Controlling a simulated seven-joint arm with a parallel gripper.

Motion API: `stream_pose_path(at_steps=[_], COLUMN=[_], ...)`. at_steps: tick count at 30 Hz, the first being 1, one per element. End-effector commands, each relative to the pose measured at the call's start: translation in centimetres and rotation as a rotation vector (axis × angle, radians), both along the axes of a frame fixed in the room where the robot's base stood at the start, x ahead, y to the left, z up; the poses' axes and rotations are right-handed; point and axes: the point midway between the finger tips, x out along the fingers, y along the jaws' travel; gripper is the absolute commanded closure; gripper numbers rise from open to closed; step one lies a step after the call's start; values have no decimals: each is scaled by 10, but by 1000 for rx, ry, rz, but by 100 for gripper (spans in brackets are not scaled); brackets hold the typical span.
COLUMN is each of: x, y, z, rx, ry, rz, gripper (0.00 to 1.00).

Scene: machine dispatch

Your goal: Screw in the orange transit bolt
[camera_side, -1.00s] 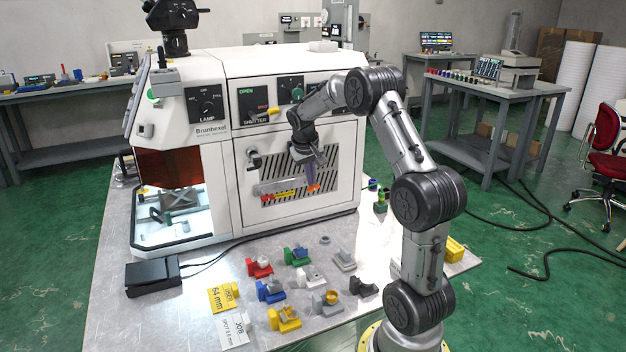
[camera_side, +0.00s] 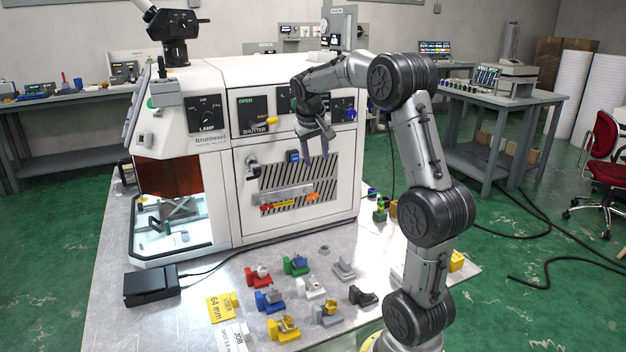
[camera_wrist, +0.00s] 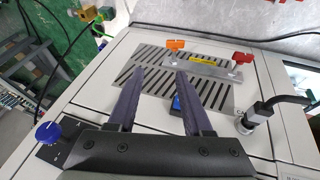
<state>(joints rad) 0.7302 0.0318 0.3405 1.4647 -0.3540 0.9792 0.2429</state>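The orange transit bolt (camera_side: 314,197) is at the right end of a grey bar (camera_side: 290,194) across the slotted vent panel on the machine's front. In the wrist view its orange head (camera_wrist: 176,44) stands beyond my fingertips, at the bar's left end. A red bolt (camera_wrist: 242,57) is at the bar's other end. My gripper (camera_wrist: 160,73) is open, with nothing between its fingers. In the side view my gripper (camera_side: 317,154) points down in front of the panel, above the orange bolt and apart from it. How deep the bolt sits cannot be told.
A blue-faced part (camera_side: 293,156) sits at the panel's top edge. The shutter lever (camera_side: 266,122) and a blue knob (camera_side: 350,114) are above. Several coloured blocks (camera_side: 297,265) stand on the table below.

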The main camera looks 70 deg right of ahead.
Motion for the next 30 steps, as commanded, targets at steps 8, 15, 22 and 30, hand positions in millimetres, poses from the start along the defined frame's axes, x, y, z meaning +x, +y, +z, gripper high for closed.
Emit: stream_pose_path(at_steps=[8, 15, 22, 30], x=[9, 12, 16, 20], y=[33, 19, -2, -22], z=[-10, -39, -80, -118], rx=[-29, -25, -25, -27], ry=[11, 15, 14, 13], rz=[92, 89, 88, 90], gripper=[20, 20, 20, 20])
